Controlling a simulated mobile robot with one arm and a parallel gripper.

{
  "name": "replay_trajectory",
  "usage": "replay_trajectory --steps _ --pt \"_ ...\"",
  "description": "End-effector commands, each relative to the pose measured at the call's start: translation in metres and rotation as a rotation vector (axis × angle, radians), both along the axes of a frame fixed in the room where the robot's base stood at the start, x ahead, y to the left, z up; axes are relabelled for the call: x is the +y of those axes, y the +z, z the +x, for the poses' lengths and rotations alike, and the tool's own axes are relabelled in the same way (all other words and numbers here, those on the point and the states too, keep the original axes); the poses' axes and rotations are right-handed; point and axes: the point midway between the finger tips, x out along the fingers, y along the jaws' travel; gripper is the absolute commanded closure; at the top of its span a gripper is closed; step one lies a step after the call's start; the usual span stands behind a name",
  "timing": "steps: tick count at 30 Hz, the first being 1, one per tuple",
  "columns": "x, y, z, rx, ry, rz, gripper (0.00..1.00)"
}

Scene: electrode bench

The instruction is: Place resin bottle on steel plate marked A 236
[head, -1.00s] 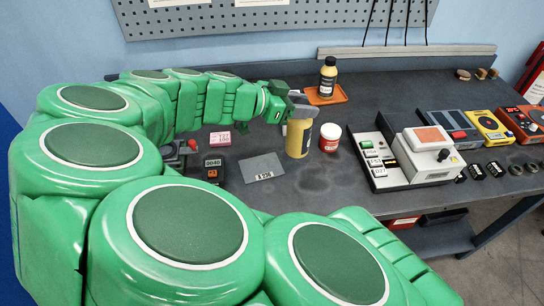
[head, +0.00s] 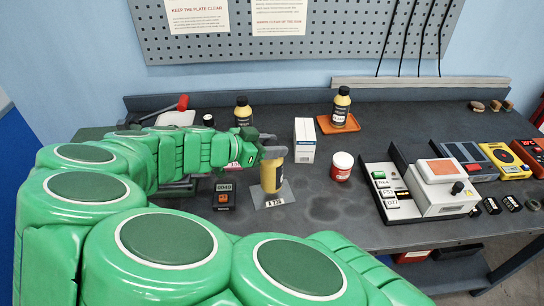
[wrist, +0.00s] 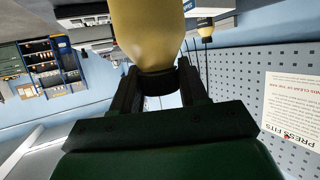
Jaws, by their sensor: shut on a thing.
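In the head view the bottle is over the grey steel plate (head: 259,197), whose front tag seems to read A 236. The bottle hides the back part of the plate. I cannot tell whether its base touches the plate.
A red-labelled jar (head: 342,168) and a white box (head: 305,138) stand to the right. A small 0040 device (head: 224,197) is left of the plate.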

Motion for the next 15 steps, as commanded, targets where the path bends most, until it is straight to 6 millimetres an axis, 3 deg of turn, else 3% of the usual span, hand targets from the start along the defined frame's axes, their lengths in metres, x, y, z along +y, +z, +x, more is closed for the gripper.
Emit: replay_trajectory --steps 9,15 --pt "0.000 -0.029 0.000 0.004 0.002 -0.003 1.00" --pt "0.000 -0.034 0.000 0.001 0.001 -0.003 1.00"
